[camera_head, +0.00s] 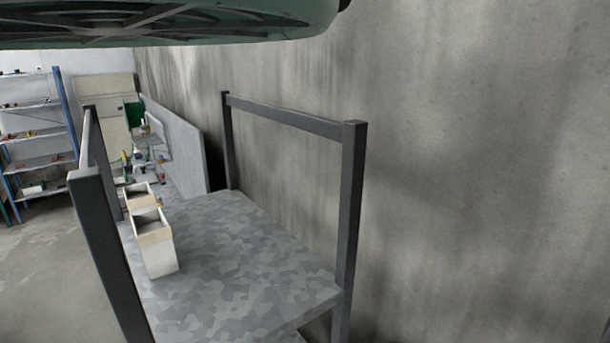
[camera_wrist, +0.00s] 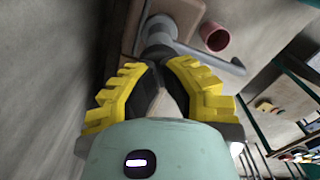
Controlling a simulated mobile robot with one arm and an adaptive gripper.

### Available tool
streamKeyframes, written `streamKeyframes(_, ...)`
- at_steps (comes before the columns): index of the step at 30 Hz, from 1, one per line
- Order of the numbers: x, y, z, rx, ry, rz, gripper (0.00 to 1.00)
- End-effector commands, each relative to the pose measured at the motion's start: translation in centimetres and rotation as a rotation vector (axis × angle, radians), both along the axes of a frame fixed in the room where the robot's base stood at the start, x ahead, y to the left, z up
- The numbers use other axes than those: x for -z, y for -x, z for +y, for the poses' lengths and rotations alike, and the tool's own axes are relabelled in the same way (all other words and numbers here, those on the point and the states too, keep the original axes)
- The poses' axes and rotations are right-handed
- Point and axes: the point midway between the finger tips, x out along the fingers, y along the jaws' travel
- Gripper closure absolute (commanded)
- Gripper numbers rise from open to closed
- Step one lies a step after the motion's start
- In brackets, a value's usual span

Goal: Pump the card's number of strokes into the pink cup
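In the wrist view my gripper (camera_wrist: 160,66) has yellow ridged fingers with black inner pads. Just beyond the tips is a grey pump head (camera_wrist: 157,34) with a long grey spout reaching to the right. Whether the tips touch the pump cannot be told. A pinkish-red cup (camera_wrist: 214,36) stands to the right of the pump, beside the spout, with its dark opening showing. No card can be made out in either view. My gripper, the pump and the cup do not show in the head view.
In the head view a grey-topped cart (camera_head: 250,265) with dark posts stands by a stained wall (camera_head: 470,150). Two open cream boxes (camera_head: 158,250) sit at its left edge. Blue-framed shelving (camera_head: 38,130) stands far left. Open floor (camera_head: 45,275) lies left of the cart.

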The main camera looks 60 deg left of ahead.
Motion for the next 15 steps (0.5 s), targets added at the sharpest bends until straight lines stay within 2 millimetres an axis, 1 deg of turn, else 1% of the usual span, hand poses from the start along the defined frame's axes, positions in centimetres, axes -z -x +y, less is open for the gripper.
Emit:
streamKeyframes(1,-0.5,0.0,0.0,0.002,0.0,0.0,1.0)
streamKeyframes(15,-3.2,-0.1,-0.1,0.001,0.0,-0.005,1.0)
